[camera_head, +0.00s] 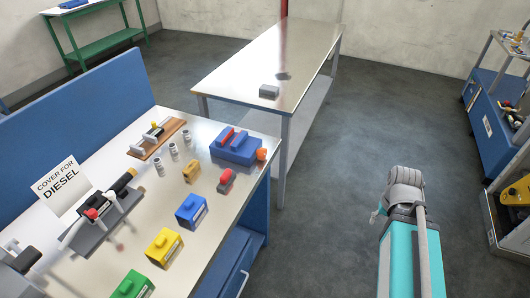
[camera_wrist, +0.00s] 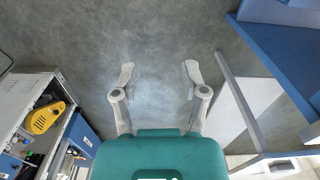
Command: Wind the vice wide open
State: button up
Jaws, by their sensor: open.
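The vice (camera_head: 236,152) is a blue block with red jaw strips on top, at the far right corner of the workbench. An orange knob (camera_head: 262,154) sticks out of its right side. The jaws look close together, but the gap is too small to judge. My gripper (camera_wrist: 158,75) is open and empty in the wrist view, with its two grey fingers spread above bare floor. In the head view my arm is at the lower right, well away from the vice and bench. The vice cannot be made out in the wrist view.
The workbench (camera_head: 213,186) also holds a red-topped grey piece (camera_head: 226,181), blue (camera_head: 191,211), yellow (camera_head: 164,247) and green (camera_head: 132,285) blocks. A metal table (camera_head: 270,60) stands behind, a blue tool cart (camera_head: 490,130) at right. Floor between is clear.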

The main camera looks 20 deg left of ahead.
jog(key=o, duration=0.3)
jog(key=shift+o, duration=1.1)
jog(key=shift+w+a+f, duration=0.15)
jog(key=shift+a+f, duration=0.05)
jog(key=shift+a, duration=0.05)
jog(key=shift+o, duration=0.4)
jog(key=w+a+f+m+y+b, duration=0.3)
jog(key=w+a+y+b, duration=0.1)
jog(key=a, duration=0.4)
jog(key=shift+a+f+m+b, duration=0.25)
jog(key=shift+f+m+b, duration=0.05)
jog(key=shift+b, duration=0.25)
jog(key=w+a+r+m+y+b, duration=0.1)
jog(key=w+a+m+y+b, duration=0.2)
jog(key=a, duration=0.4)
jog(key=w+a+r+m+y+b, duration=0.1)
jog(key=w+a+m+y+b, duration=0.3)
jog(key=a+m+y+b, duration=0.2)
jog(key=w+a+r+m+t+y+b, duration=0.1)
jog(key=w+a+r+m+y+b, duration=0.1)
jog(key=w+a+m+y+b, duration=0.2)
jog(key=shift+w+a+m+y+b, duration=0.25)
jog(key=shift+a+m+y, duration=0.25)
jog(key=shift+a+m, duration=1.05)
jog(key=shift+a+n, duration=0.45)
jog(key=shift+a, duration=0.1)
